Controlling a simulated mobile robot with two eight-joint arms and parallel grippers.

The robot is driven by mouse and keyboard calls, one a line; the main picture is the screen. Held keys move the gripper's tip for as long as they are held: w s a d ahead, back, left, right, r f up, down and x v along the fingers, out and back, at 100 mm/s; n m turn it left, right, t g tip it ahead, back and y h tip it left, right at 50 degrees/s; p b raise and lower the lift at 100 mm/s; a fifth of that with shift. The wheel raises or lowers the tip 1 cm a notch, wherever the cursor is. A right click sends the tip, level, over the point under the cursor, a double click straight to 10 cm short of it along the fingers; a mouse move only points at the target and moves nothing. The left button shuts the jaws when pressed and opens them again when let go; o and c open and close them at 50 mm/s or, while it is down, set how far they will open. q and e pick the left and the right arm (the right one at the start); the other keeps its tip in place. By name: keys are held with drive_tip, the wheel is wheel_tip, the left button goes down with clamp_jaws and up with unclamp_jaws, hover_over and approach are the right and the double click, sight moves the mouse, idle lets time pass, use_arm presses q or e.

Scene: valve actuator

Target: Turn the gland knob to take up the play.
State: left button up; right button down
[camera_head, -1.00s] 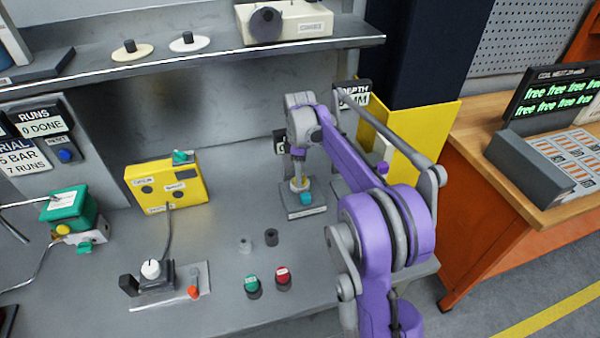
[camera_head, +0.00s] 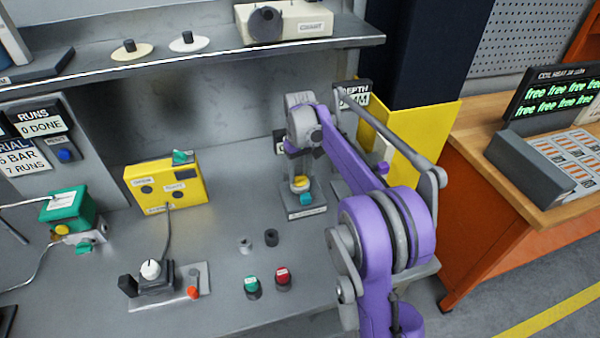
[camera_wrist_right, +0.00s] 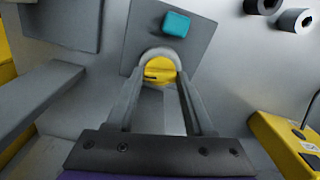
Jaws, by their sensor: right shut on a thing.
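The yellow round knob (camera_head: 301,184), which I take to be the gland knob, stands on a small grey plate (camera_head: 306,214) on the bench. In the right wrist view the knob (camera_wrist_right: 160,70) has a dark slot or mark on its left side. My right gripper (camera_head: 300,178) comes down over it from above. Its two fingers (camera_wrist_right: 159,80) are shut on the knob, one on each side. A teal block (camera_wrist_right: 176,24) sits on the same plate, beside the knob. My left gripper is not in view.
A yellow box (camera_head: 166,186) stands to the left on the bench. A green button (camera_head: 251,284), a red button (camera_head: 283,273) and two small cylinders lie in front. A shelf (camera_head: 200,58) runs above at the back. A yellow panel (camera_head: 420,150) stands right of my arm.

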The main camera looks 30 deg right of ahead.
drive_tip(key=m, duration=0.4)
drive_tip(key=shift+m, duration=0.3)
drive_tip(key=m, duration=0.4)
drive_tip(key=shift+m, duration=0.3)
drive_tip(key=m, duration=0.4)
drive_tip(key=shift+m, duration=0.3)
drive_tip(key=m, duration=0.4)
drive_tip(key=shift+m, duration=0.3)
drive_tip(key=shift+c, duration=1.4)
unclamp_jaws()
drive_tip(key=shift+r, duration=0.15)
